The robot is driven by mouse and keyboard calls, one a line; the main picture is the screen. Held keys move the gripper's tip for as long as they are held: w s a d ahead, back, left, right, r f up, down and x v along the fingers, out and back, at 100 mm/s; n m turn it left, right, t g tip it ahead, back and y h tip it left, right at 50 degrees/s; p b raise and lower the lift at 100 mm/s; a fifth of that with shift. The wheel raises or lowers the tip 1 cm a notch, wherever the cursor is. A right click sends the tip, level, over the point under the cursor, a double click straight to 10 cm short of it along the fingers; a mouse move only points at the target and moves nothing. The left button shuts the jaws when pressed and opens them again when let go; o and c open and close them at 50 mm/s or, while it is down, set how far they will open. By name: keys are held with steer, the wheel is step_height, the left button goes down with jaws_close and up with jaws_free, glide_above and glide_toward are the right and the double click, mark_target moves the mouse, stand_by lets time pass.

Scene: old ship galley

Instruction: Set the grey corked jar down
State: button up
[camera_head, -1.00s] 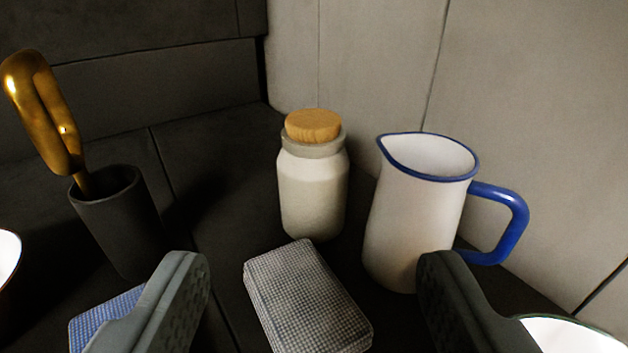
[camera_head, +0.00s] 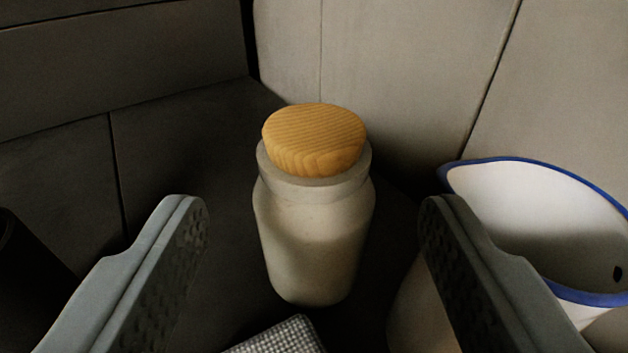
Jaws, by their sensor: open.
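The grey corked jar (camera_head: 312,235) stands upright on the dark surface near the corner, with a round wooden cork (camera_head: 314,140) in its mouth. My gripper (camera_head: 313,215) is open, with one finger to the left of the jar and one to the right. Clear gaps show between the fingers and the jar, and the fingertips appear nearer to the camera than the jar. The jar's front foot is in view.
A white jug with a blue rim (camera_head: 540,205) stands close on the right, partly behind my right finger. A grey checked block (camera_head: 280,338) lies in front of the jar. A dark cup (camera_head: 22,285) is at the left edge. Panelled walls (camera_head: 400,75) close off the back.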

mark_target(315, 161)
steer(key=shift+w+f, duration=0.2)
steer(key=shift+w, duration=1.4)
steer(key=shift+w+f, duration=0.15)
steer(key=shift+w, duration=1.4)
steer(key=shift+c, duration=0.2)
jaws_close()
